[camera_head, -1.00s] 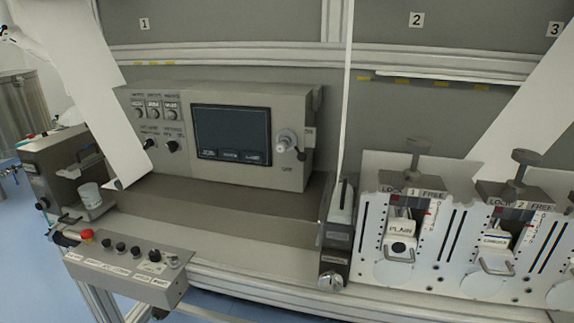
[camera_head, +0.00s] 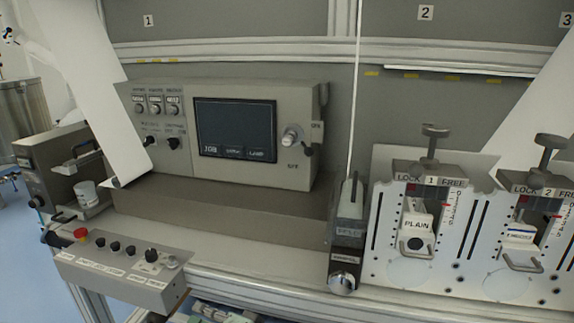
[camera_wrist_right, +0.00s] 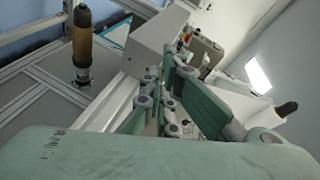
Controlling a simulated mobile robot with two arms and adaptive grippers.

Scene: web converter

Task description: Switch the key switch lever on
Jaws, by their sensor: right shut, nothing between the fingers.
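The key switch lever (camera_head: 292,138) is a silver round knob with a short black handle (camera_head: 307,150) on the right part of the grey control box's front, beside the dark screen. The black handle points to the lower right. Small labels sit to its upper right and below it, too small to read surely. Neither gripper shows in the head view. In the right wrist view my right gripper (camera_wrist_right: 165,90) has green fingers and grey joints; it is shut and empty. I cannot make out the key switch lever in that view.
The grey control box (camera_head: 245,176) stands on a ledge with a screen (camera_head: 235,128). A button panel (camera_head: 125,262) with a red button is at the front left. White plates with clamps (camera_head: 432,160) stand to the right. A brown cylinder (camera_wrist_right: 82,40) shows in the wrist view.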

